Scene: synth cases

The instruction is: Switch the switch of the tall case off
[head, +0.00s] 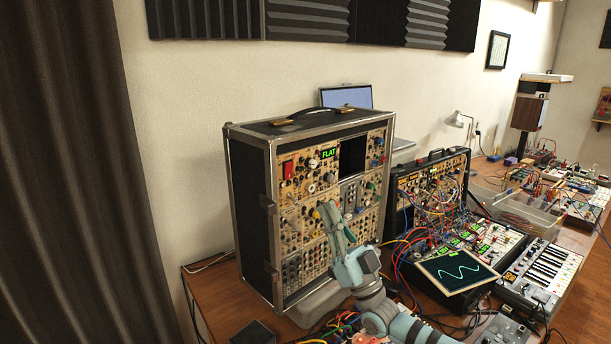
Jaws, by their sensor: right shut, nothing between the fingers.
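The tall case (252,215) stands upright on the wooden table, black with metal edges. Its front panel is tan and full of knobs and jacks. A red part (288,170) sits at the panel's upper left and may be the switch; its position is too small to read. A green display (329,153) on the panel reads FLAT. My right gripper (330,210) is shut and empty, pointing up in front of the panel's middle. It hides part of the panel; I cannot tell whether it touches. My left gripper is not in view.
A smaller case (432,182) with many patch cables stands right of the tall case. A tilted screen with a wave (457,270) and a keyboard (540,272) are at the right. Loose cables crowd the table around my right arm. A dark curtain (75,180) hangs at the left.

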